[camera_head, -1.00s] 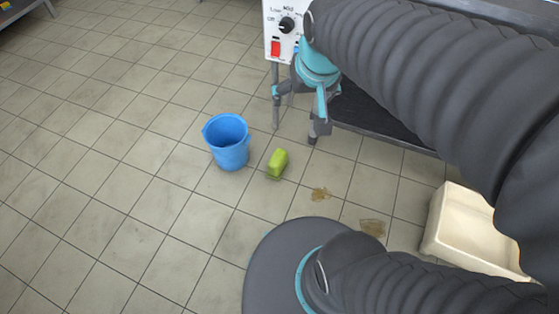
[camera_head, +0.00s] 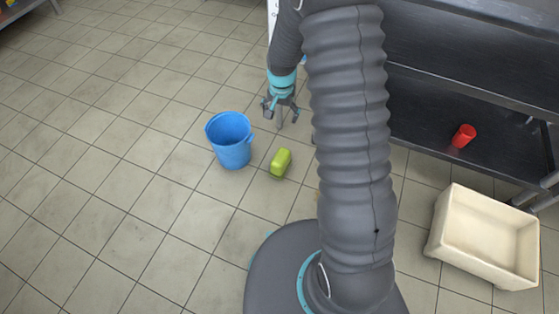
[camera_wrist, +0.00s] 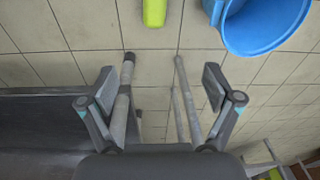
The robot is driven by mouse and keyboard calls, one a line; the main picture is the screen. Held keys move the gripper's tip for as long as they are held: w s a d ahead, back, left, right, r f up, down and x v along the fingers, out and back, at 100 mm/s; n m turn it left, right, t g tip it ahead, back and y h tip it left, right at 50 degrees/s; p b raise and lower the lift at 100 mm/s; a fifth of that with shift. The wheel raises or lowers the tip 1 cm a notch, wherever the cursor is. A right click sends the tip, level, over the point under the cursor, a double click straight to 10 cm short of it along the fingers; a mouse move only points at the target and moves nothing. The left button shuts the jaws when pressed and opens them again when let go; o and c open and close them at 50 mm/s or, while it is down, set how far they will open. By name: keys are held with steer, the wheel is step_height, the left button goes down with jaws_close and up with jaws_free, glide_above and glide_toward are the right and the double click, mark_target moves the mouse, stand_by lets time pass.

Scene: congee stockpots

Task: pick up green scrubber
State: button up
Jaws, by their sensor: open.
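The green scrubber (camera_head: 281,162) lies on the tiled floor, just right of the blue bucket (camera_head: 230,140) in the head view. It also shows at the top edge of the wrist view (camera_wrist: 154,12), partly cut off. My gripper (camera_head: 280,117) is open and empty, above and beyond the scrubber in the head view. In the wrist view its two fingers (camera_wrist: 160,88) are spread apart, with metal legs seen between them. The scrubber is outside the fingers.
A dark shelf unit (camera_head: 430,115) with a red cup (camera_head: 463,136) stands at the right. A cream bin (camera_head: 484,237) is on the floor in front of it. The blue bucket also shows in the wrist view (camera_wrist: 262,22). The floor at left is clear.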

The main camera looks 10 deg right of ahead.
mark_target(280, 156)
steer(key=shift+m+g, duration=0.5)
steer(key=shift+m, duration=0.3)
steer(key=f, duration=1.4)
steer(key=w+f+b, duration=0.1)
steer(key=f, duration=0.7)
steer(key=shift+s+d+f, duration=0.1)
steer(key=shift+f, duration=2.75)
steer(key=c, duration=1.4)
